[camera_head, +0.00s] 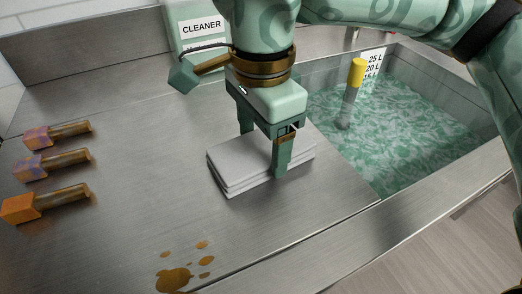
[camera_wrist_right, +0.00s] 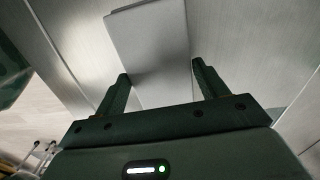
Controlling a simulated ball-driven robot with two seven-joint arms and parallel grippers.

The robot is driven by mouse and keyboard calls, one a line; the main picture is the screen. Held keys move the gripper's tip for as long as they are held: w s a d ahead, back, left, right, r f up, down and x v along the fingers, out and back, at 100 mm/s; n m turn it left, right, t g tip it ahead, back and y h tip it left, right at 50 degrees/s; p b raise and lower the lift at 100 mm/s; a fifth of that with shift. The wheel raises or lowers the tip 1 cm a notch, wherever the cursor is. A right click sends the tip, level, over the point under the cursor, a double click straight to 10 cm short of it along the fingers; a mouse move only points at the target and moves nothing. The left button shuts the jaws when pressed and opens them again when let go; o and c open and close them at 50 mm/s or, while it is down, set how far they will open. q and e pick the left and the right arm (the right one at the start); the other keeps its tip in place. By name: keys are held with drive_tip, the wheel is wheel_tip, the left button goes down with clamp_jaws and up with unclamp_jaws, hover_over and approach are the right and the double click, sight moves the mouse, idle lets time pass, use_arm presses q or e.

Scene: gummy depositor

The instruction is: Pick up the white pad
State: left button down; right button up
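A small stack of thin white pads (camera_head: 232,166) lies flat on the steel counter, left of the basin. My right gripper (camera_head: 262,152) points down over the stack with its two fingers apart. One finger is at the far side of the stack and the other is at its near side, in front of the pads. In the right wrist view the pads (camera_wrist_right: 150,45) show as a pale grey slab, and the open fingers (camera_wrist_right: 162,72) stand on either side of its near end. Whether the fingers touch the pads I cannot tell. My left gripper is not in view.
A basin (camera_head: 488,158) of foamy green liquid lies to the right, with a yellow-topped stick (camera_head: 357,75) in it. A CLEANER container (camera_head: 185,35) stands behind. Several block-ended handled tools (camera_head: 62,163) lie at left. Amber drops (camera_head: 173,280) mark the front counter.

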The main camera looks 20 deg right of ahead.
sight(262, 146)
drive_tip(key=c, duration=0.5)
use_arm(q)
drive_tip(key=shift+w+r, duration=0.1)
use_arm(e)
drive_tip(key=shift+r, duration=0.1)
drive_tip(key=shift+r+p, duration=0.35)
wheel_tip(262, 146, up, 4)
drive_tip(key=shift+f+p, duration=0.25)
drive_tip(key=shift+p, duration=0.9)
use_arm(q)
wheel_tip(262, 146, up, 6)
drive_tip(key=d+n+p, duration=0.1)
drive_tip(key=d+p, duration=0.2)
drive_tip(key=p, duration=0.2)
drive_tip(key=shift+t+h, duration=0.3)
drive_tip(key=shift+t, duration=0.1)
use_arm(e)
drive_tip(key=s+r, duration=0.4)
drive_tip(key=s, duration=0.3)
drive_tip(key=s+r, duration=0.4)
drive_tip(key=s, duration=0.3)
drive_tip(key=shift+a+r, duration=0.25)
drive_tip(key=shift+o, duration=0.6)
